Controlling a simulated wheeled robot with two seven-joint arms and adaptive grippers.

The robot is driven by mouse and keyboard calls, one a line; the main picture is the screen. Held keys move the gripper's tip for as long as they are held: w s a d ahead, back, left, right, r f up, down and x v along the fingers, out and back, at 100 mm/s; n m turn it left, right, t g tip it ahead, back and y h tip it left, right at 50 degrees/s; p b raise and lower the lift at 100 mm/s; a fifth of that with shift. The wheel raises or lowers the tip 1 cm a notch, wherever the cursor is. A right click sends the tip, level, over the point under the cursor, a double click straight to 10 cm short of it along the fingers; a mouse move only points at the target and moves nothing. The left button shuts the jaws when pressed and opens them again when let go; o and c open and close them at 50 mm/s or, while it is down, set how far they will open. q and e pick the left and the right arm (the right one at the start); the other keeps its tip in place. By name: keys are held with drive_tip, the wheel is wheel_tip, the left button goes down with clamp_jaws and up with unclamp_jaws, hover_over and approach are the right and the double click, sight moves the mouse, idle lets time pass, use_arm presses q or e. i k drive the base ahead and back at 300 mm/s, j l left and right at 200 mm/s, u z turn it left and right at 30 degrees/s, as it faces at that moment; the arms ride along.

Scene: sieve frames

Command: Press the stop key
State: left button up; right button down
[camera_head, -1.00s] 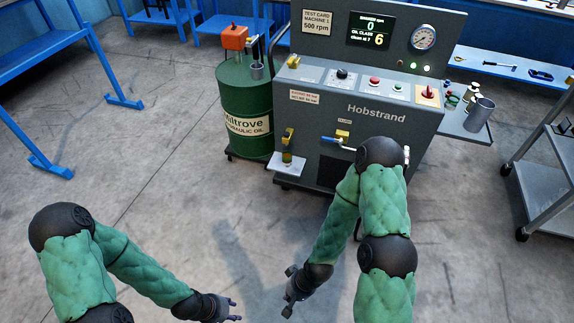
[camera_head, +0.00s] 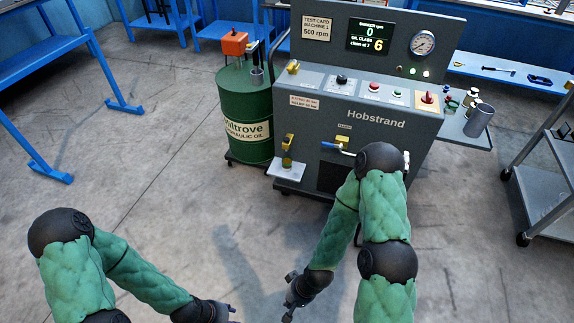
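The Hobstrand machine (camera_head: 376,119) stands at the back centre with a sloped control panel. A red push button (camera_head: 374,87), which looks like the stop key, sits on the panel beside a green button (camera_head: 396,92); the small labels are unreadable. My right gripper (camera_head: 287,298) hangs low in front of the machine, well away from the panel, its fingers apart and empty. My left gripper (camera_head: 233,315) is at the bottom edge, partly cut off, its visible fingertips apart. Neither gripper touches anything.
The panel also carries a black knob (camera_head: 341,79) and a red-and-yellow switch (camera_head: 428,98). The display (camera_head: 370,36) reads 0 and 6. A green oil drum (camera_head: 245,110) stands left of the machine, a grey cart (camera_head: 540,190) right. The floor between is clear.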

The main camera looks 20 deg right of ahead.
sight(373, 85)
drive_tip(key=z, duration=1.25)
